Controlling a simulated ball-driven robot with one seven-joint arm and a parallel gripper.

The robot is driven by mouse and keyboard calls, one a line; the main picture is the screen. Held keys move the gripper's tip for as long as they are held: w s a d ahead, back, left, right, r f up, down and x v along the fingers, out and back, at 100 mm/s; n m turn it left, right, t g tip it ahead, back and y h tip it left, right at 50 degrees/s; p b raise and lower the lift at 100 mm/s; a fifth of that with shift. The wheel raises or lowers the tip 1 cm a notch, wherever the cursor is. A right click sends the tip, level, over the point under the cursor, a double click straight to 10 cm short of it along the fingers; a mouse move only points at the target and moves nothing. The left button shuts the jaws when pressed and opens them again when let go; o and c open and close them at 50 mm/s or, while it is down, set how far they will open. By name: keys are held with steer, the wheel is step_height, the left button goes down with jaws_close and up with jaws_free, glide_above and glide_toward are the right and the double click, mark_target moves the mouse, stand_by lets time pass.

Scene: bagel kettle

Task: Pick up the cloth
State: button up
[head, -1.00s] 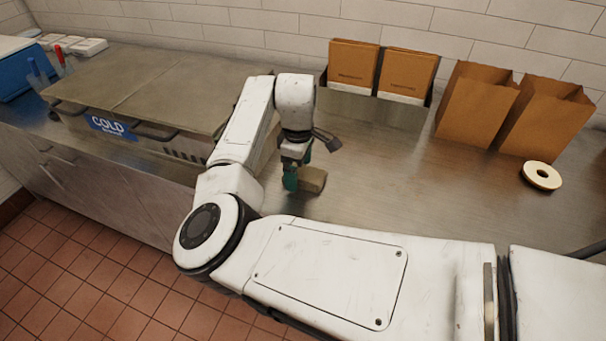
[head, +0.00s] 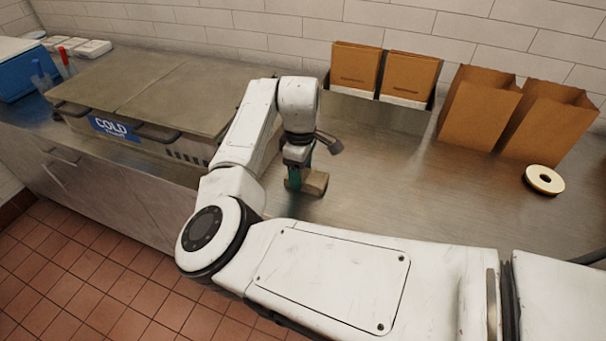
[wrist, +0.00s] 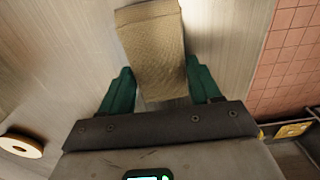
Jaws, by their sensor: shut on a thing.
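The cloth is a tan, folded, block-like bundle (head: 315,183) on the steel counter, near its front edge. It also shows in the wrist view (wrist: 152,50), with its near end between the two green fingers. My gripper (head: 295,185) points down at the cloth and is shut on it; in the wrist view the fingers (wrist: 160,88) stand at either side of it. In the head view the near finger hides part of the cloth. I cannot tell whether the cloth is clear of the counter.
A cold well with closed lids (head: 140,92) stands to the left. Brown bags (head: 480,108) and a holder of folded bags (head: 378,102) stand along the back wall. A tape roll (head: 544,180) lies at the right. The counter between is free.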

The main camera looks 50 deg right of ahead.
mark_target(311, 185)
steer(key=shift+r, duration=0.1)
steer(key=shift+r, duration=0.25)
step_height(311, 185, up, 2)
steer(key=shift+r+b, duration=0.15)
steer(key=shift+b, duration=0.35)
steer(key=s+r, duration=0.2)
steer(key=s+a+r, duration=0.1)
steer(key=s+r, duration=0.1)
steer(key=r, duration=0.1)
steer(key=shift+s+a+r, duration=0.15)
steer(key=shift+a+r, duration=0.05)
steer(key=s+a+r, duration=0.3)
steer(key=s+r, duration=0.1)
steer(key=s, duration=0.5)
steer(key=shift+r, duration=0.3)
steer(key=shift+a, duration=0.1)
